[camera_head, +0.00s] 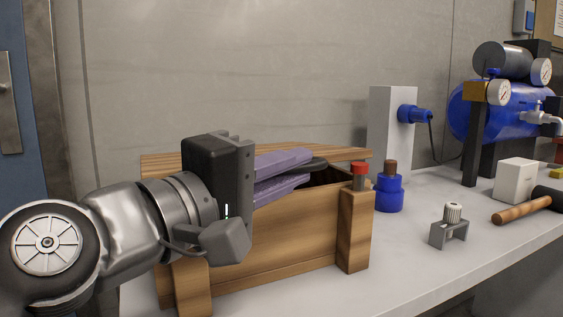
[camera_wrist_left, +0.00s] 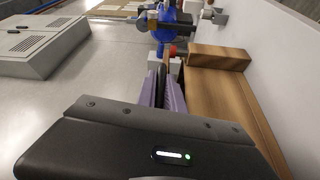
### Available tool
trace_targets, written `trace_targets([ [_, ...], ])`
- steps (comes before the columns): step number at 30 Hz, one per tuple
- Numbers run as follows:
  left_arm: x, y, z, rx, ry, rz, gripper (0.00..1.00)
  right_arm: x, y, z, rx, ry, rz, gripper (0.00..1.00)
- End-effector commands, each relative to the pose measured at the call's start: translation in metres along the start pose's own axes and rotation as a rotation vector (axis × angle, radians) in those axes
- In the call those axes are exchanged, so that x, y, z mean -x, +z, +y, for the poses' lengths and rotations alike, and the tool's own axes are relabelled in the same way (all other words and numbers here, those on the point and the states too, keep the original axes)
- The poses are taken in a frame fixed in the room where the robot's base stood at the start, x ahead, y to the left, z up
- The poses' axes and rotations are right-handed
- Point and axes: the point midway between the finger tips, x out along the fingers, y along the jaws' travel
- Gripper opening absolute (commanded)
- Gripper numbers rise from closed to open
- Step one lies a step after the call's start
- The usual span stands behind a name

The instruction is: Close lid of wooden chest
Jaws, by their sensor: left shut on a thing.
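The wooden chest (camera_head: 300,245) stands on the light worktop, with its brown lid (camera_head: 340,153) partly raised. A dark gap shows between the lid and the front wall at the right end. My left gripper (camera_head: 309,167) reaches across the chest's front from the left. Its purple fingers are shut on a dark, handle-like piece at the lid's front. In the left wrist view, this dark piece (camera_wrist_left: 160,86) lies between the fingers, and the chest's wood (camera_wrist_left: 222,92) is beside them. My gripper hides much of the lid and the chest's left part. My right gripper is not in view.
Right of the chest stand a blue bottle (camera_head: 389,192), a white box-shaped unit (camera_head: 390,130) and a small metal clamp (camera_head: 449,234). A hammer (camera_head: 520,208) and a blue tank (camera_head: 500,112) are farther right. The worktop's front right is clear. A wall is behind.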

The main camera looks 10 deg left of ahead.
Motion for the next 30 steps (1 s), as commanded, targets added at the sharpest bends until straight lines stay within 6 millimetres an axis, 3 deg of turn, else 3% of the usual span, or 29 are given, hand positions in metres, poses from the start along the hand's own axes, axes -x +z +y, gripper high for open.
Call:
trace_targets([
  [9, 0.0, -0.001, -0.001, 0.002, -0.001, 0.003, 0.0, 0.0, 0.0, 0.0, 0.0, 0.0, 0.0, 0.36],
  [10, 0.0, -0.001, -0.001, 0.002, -0.001, 0.003, 0.13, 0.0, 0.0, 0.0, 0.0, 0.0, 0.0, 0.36],
  [18, 0.0, -0.001, -0.001, 0.001, 0.0, 0.001, 0.34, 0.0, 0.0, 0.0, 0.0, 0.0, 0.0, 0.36],
  [30, 0.01, 0.0, 0.002, -0.002, 0.002, 0.002, 0.34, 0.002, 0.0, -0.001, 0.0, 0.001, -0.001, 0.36],
])
